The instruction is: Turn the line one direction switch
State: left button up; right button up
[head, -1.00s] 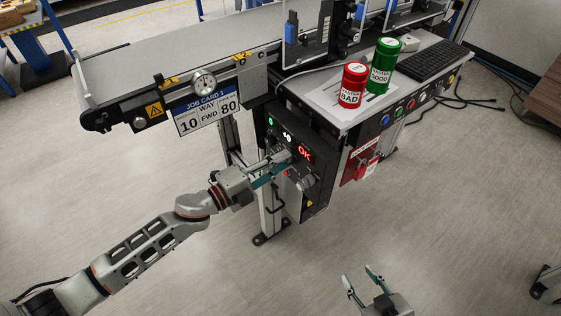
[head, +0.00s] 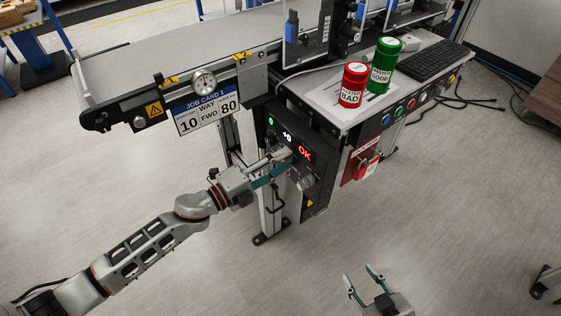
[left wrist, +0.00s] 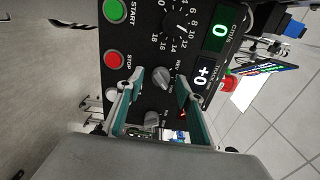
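The line one control panel (head: 311,165) is a dark box under the conveyor. The direction switch (left wrist: 162,78), a grey knob with "REV" printed beside it, shows in the left wrist view; its pointer angle is hard to read. My left gripper (left wrist: 161,80) is open, with one teal-edged finger on each side of this knob. I cannot tell whether either finger touches it. In the head view my left gripper (head: 288,161) is at the panel face and hides the knob. My right gripper (head: 359,273) is open and empty over the floor, away from the panel.
A second grey knob (left wrist: 152,118) lies between the fingers, nearer the palm. The green START button (left wrist: 115,11) and red STOP button (left wrist: 114,60) are left of the switch. A job card (head: 207,112) reads "10" and "FWD 80". A red lockout box (head: 367,164) hangs nearby.

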pick_arm(q)
jog(key=v, duration=1.2)
pick_arm(e)
jog(key=shift+r, duration=0.1)
dwell(0.4)
pick_arm(q)
jog(key=s+a+f+n+y+p, duration=0.2)
jog(key=s+a+f+n+y, duration=0.1)
jog(key=s+n, duration=0.3)
jog(key=s+a+f+n+y+p, duration=0.1)
jog(key=s+a+f+n+y, duration=0.3)
jog(key=n, duration=0.6)
jog(key=s+a+f+n+y+p, duration=0.2)
jog(key=s+a+f+n+y, duration=0.1)
jog(key=s+f+n+y, duration=0.2)
jog(key=s+f+n, duration=0.2)
jog(key=s+n, duration=0.1)
jog(key=shift+a+f+n+p, duration=0.2)
jog(key=shift+a+n+p, duration=0.1)
jog(key=shift+p, duration=0.05)
pick_arm(e)
jog(key=r, duration=0.1)
jog(key=a+r, duration=0.1)
jog(key=r, duration=0.1)
jog(key=shift+s+a+r+m, duration=0.2)
jog(key=shift+s+r+m, duration=0.1)
jog(key=shift+s, duration=0.1)
